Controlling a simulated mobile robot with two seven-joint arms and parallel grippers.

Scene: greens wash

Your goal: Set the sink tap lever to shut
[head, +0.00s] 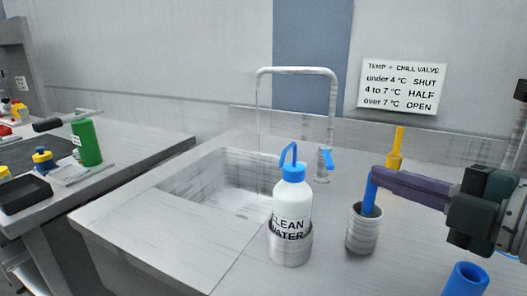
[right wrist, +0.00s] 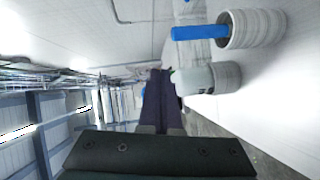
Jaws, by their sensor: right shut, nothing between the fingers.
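The sink tap (head: 333,100) is a tall silver gooseneck behind the sink, with its spout over the basin. A faint thin line runs down from the spout, perhaps water. The blue tap lever (head: 327,159) sits at the tap's base and tilts down to the right; I cannot tell its setting. My right gripper (head: 376,175) is shut and empty, to the right of the lever and apart from it, above the ribbed cup. Its dark fingers also show in the right wrist view (right wrist: 160,78). My left gripper is not in view.
The sink basin (head: 225,185) is left of the tap. A white "CLEAN WATER" bottle (head: 291,205) stands in a holder before it. A ribbed cup (head: 362,230) holds a blue stick. A yellow upright (head: 395,150) stands behind. The wall sign (head: 402,86) lists valve settings by temperature.

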